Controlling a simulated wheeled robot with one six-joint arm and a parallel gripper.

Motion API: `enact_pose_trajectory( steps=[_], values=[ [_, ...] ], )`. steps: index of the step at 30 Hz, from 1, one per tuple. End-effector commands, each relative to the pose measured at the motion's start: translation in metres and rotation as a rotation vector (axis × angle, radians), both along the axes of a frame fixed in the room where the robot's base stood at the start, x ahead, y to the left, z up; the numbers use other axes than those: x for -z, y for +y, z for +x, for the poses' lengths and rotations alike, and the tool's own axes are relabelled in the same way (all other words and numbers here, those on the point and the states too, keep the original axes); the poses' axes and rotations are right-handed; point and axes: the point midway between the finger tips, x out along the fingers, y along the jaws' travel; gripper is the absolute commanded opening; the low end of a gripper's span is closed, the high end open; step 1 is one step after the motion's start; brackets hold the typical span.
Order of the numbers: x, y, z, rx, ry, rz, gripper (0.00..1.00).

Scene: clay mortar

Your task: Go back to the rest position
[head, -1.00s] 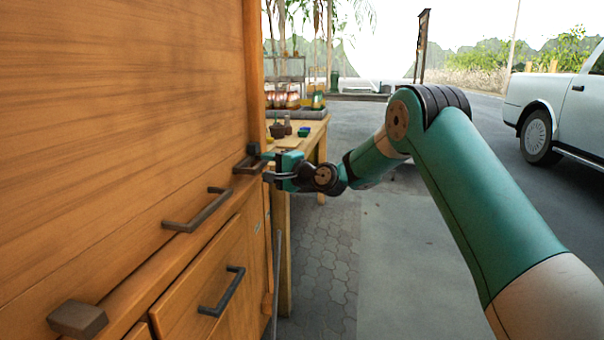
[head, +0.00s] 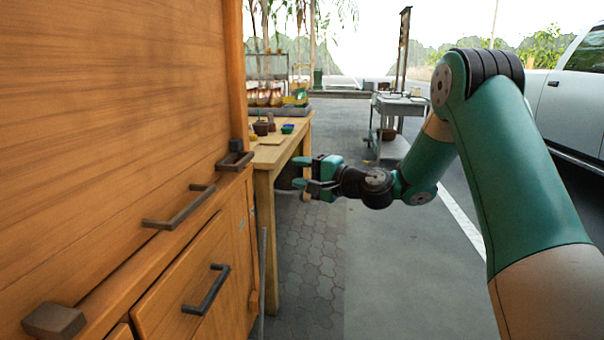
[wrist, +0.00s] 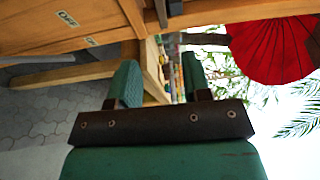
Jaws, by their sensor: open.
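My gripper (head: 300,177) is open and empty in the head view, held in the air to the right of the wooden cabinet (head: 110,110). It points left toward the cabinet and the wooden table behind it, apart from the dark cabinet handle (head: 236,160). In the wrist view my gripper (wrist: 158,85) shows two green fingers spread apart with nothing between them. My arm is bent, with its elbow high on the right of the head view.
The cabinet has more dark handles (head: 180,207) and a lower drawer handle (head: 207,290). A wooden table (head: 285,150) with small pots stands behind. A grey cart (head: 400,106) and a white vehicle (head: 575,100) are farther off. Paved ground is free. A red round object (wrist: 270,45) shows in the wrist view.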

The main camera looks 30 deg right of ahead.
Motion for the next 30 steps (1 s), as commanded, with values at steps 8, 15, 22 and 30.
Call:
enact_pose_trajectory(
  steps=[8,15,22,30],
  values=[
    [0.000,0.001,0.000,-0.002,0.000,-0.002,0.44],
    [-0.013,0.079,-0.035,-0.214,0.017,-0.238,0.44],
    [-0.008,0.188,-0.172,-0.692,0.045,-0.791,0.44],
    [0.010,0.192,-0.309,-1.069,0.075,-1.207,0.44]
  ],
)
